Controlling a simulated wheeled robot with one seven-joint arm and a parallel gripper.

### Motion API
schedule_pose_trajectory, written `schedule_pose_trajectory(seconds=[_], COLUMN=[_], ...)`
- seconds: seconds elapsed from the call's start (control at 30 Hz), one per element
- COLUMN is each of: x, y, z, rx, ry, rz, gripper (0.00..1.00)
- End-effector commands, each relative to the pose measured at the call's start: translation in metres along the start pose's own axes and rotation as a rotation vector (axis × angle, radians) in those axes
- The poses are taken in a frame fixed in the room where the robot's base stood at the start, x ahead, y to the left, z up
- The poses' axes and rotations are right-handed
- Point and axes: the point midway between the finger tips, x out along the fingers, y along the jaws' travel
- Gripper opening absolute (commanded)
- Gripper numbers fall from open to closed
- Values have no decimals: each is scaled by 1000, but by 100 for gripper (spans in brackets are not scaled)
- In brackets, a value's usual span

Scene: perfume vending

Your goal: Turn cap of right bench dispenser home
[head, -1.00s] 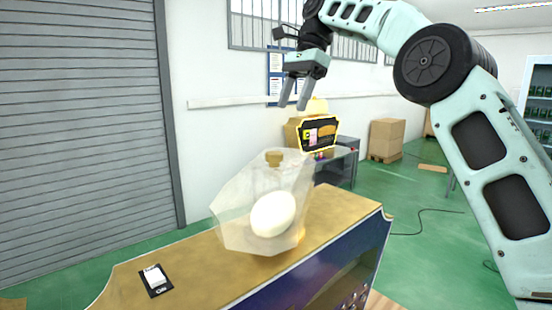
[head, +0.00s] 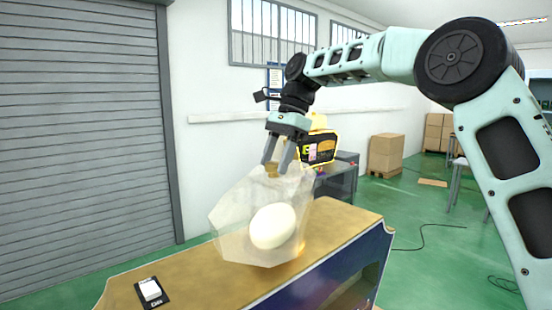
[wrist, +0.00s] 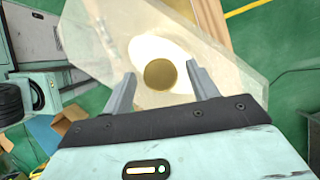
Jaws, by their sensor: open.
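The dispenser (head: 232,222) is a clear faceted body with a white egg-shaped core (head: 272,226), standing on the bench (head: 340,222) in the head view. Its brass cap (head: 271,171) is on top, partly hidden by my fingers. In the wrist view the round cap (wrist: 160,74) lies between and just beyond my fingertips. My gripper (head: 277,164) is open, pointing down at the cap, one finger on each side. I cannot tell whether either finger touches it. In the wrist view the gripper (wrist: 158,80) holds nothing.
A small black card with a white block (head: 151,291) lies on the bench's near left end. A yellow-framed display (head: 318,147) stands behind the dispenser. Cardboard boxes (head: 386,155) are farther back. The bench top between card and dispenser is clear.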

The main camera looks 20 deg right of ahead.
Motion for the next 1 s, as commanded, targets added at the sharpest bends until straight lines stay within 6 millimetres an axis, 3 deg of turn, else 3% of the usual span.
schedule_pose_trajectory(seconds=[0.1, 0.3, 0.67, 1.0], x=[0, 0, -2, -2], y=[0, 0, 1, 2], z=[0, 0, 1, 2], rx=[0, 0, 59, 276], ry=[0, 0, 0, 1], rz=[0, 0, -24, -114], gripper=[56, 0, 0, 0])
